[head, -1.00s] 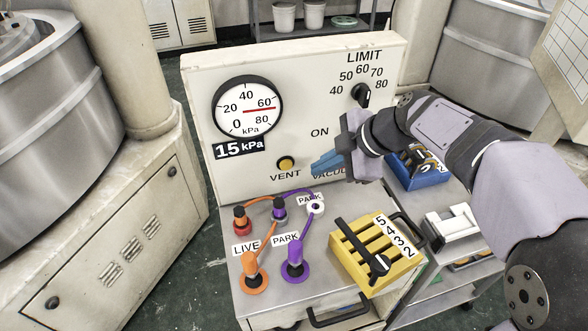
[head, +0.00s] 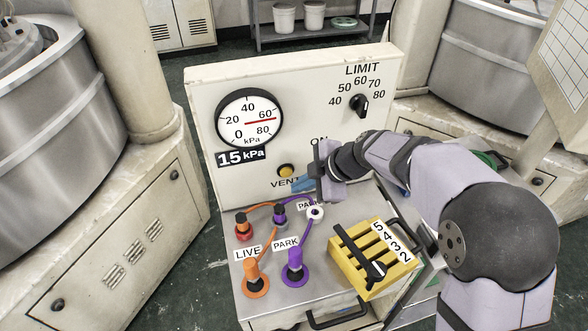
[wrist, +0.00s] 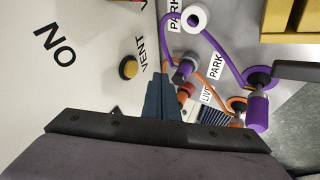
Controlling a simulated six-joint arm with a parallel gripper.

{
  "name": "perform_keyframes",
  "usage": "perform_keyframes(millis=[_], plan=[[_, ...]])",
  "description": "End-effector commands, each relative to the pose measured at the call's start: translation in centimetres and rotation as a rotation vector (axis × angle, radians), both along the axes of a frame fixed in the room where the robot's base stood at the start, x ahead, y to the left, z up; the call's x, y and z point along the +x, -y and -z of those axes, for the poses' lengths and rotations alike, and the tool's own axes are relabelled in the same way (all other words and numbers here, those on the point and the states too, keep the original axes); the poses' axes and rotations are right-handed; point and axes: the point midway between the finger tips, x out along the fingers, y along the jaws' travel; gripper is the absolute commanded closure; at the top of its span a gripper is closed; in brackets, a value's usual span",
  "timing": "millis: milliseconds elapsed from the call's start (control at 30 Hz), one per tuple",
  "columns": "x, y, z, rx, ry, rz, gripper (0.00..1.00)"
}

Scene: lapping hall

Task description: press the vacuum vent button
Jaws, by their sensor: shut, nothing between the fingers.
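The yellow vent button (head: 286,171) sits in a dark ring low on the upright cream panel (head: 205,110), above the word VENT. It also shows in the wrist view (wrist: 129,67), left of my fingertips. My gripper (head: 297,185) is shut and empty, its blue fingers just below and right of the button. In the wrist view the fingers (wrist: 161,92) point up the picture, apart from the button as far as I can tell. The fingers cover part of the VENT label, and my arm hides the VACUUM label in the head view.
The panel has a dial gauge (head: 249,120), a 15 kPa plate and a LIMIT knob (head: 359,104). Below, orange plugs (head: 255,279), purple plugs (head: 294,265) and hoses stand on the grey top. A yellow slotted block (head: 362,285) with a black lever is at right.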

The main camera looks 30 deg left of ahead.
Motion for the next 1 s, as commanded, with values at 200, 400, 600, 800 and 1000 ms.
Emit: perform_keyframes(millis=[200,400,600,800,1000], plan=[[1.3,-1.9,0.4,-0.001,0.000,0.000,1.00],[2.4,-3.0,0.5,-0.001,0.000,-0.001,1.00],[2.8,-3.4,0.7,0.000,0.000,0.000,1.00],[2.9,-3.5,0.7,0.001,0.001,0.000,1.00],[2.9,-3.5,0.8,0.001,0.001,0.000,1.00]])
